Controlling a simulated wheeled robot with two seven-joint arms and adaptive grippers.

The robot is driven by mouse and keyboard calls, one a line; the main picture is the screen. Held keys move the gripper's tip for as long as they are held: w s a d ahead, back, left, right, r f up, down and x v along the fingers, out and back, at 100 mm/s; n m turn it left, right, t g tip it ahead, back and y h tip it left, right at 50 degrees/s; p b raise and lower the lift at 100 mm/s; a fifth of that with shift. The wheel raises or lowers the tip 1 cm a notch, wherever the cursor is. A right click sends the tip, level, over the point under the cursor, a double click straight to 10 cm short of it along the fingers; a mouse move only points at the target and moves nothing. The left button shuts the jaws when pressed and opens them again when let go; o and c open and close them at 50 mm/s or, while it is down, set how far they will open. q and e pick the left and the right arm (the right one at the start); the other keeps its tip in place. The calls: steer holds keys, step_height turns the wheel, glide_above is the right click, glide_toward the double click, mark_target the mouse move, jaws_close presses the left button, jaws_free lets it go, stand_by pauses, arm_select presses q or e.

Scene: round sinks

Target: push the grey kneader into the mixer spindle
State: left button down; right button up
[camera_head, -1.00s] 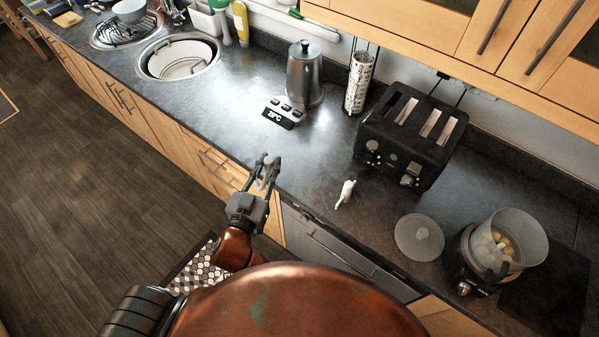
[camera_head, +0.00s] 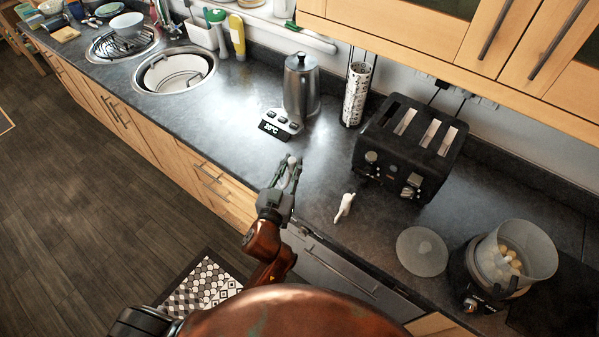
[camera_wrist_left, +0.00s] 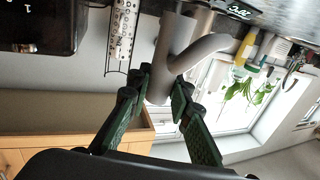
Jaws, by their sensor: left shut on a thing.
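My left gripper (camera_head: 287,172) is over the counter's front edge, in front of the kettle. In the left wrist view its fingers (camera_wrist_left: 163,88) are shut on the grey kneader (camera_wrist_left: 168,55), a cylinder with a curved arm. In the head view only a small pale tip of the kneader (camera_head: 292,160) shows at the fingertips. The mixer (camera_head: 481,285) stands at the right of the counter, well apart from my gripper. Its clear bowl (camera_head: 528,252) holds several pale yellow pieces. My right gripper is not in view.
A grey round lid (camera_head: 421,251) lies left of the mixer. A small white object (camera_head: 344,206) lies near the front edge. A black toaster (camera_head: 410,150), a steel kettle (camera_head: 301,85) and a patterned cylinder (camera_head: 356,93) stand behind. Wall cupboards (camera_head: 470,40) overhang the back.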

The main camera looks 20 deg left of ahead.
arm_select(q)
steer(key=w+f, duration=0.1)
steer(key=w+d+f, duration=0.1)
steer(key=f, duration=0.1)
steer(key=shift+w+b, duration=0.15)
steer(key=shift+b, duration=0.2)
steer(key=f, duration=0.3)
steer(key=shift+w+d+f+b, duration=0.1)
steer(key=shift+w+f+b, duration=0.15)
steer(key=shift+b, duration=0.15)
steer(key=shift+r, duration=0.15)
steer(key=shift+f, duration=0.25)
steer(key=c, duration=1.8)
jaws_free()
steer(key=shift+o, duration=0.2)
steer(key=s, duration=0.8)
steer(key=shift+r, duration=0.25)
